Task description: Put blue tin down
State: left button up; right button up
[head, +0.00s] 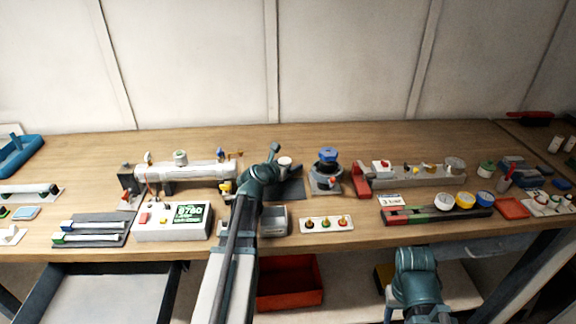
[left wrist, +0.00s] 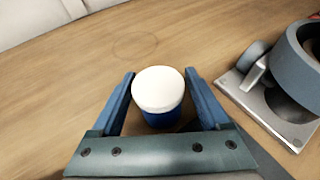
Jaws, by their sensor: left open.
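The blue tin (left wrist: 158,97), with a white lid and blue body, sits between the fingers of my left gripper (left wrist: 160,76) in the left wrist view. The fingers are open, one on each side of it. The tin looks upright; its base is hidden, so I cannot tell exactly what it rests on.
A ring stand (head: 326,181) with a blue-topped piece is close on the right. A white panel with knobs (head: 326,225) lies nearer the front edge. Bare wood lies behind the tin.

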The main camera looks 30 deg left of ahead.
pick_arm(q)
jog(key=shift+r, duration=0.15)
jog(key=p+v, duration=0.4)
jog(key=v, duration=0.6)
jog(key=shift+s+r, duration=0.2)
jog(key=shift+p+v, duration=0.45)
jog(key=shift+v, duration=0.35)
jog(key=shift+d+f, duration=0.1)
